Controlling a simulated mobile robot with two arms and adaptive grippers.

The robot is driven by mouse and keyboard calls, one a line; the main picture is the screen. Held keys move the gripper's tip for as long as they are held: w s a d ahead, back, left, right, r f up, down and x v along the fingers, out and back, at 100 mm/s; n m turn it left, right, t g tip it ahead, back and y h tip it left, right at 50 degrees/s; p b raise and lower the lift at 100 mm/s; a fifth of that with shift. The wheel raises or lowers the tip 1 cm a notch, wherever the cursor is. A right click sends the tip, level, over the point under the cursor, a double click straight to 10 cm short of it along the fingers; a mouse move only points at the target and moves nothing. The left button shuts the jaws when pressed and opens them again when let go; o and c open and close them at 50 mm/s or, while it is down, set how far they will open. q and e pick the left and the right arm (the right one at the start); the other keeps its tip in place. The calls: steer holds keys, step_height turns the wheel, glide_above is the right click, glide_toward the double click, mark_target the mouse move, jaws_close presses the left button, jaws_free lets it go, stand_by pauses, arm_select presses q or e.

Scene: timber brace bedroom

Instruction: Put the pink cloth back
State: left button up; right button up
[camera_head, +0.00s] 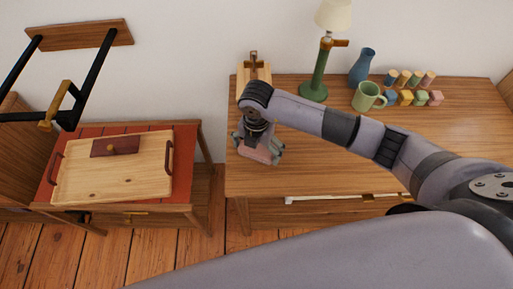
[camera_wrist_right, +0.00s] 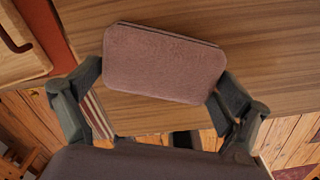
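The pink cloth (camera_head: 262,153), a flat folded pad with rounded corners, is at the left end of the wooden desk (camera_head: 245,180). In the right wrist view the pink cloth (camera_wrist_right: 165,62) sits slightly tilted between the fingers of my right gripper (camera_wrist_right: 162,80), which meet it at both ends. The right gripper (camera_head: 258,146) points down over the desk and appears shut on the cloth. I cannot tell whether the cloth's underside touches the desk. My left gripper is not in view.
Behind the gripper stands a small wooden stand (camera_head: 254,69). A green lamp (camera_head: 318,75), blue vase (camera_head: 362,68), green mug (camera_head: 368,97) and several coloured blocks (camera_head: 405,97) are further right. A wooden tray (camera_head: 115,178) lies on the red-topped table (camera_head: 185,150) at left, past a gap.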

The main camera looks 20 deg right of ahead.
mark_target(257, 149)
stand_by(0.3)
steer(key=shift+r, duration=0.65)
step_height(257, 149, up, 11)
steer(key=shift+r+b, duration=0.1)
steer(key=shift+b, duration=0.6)
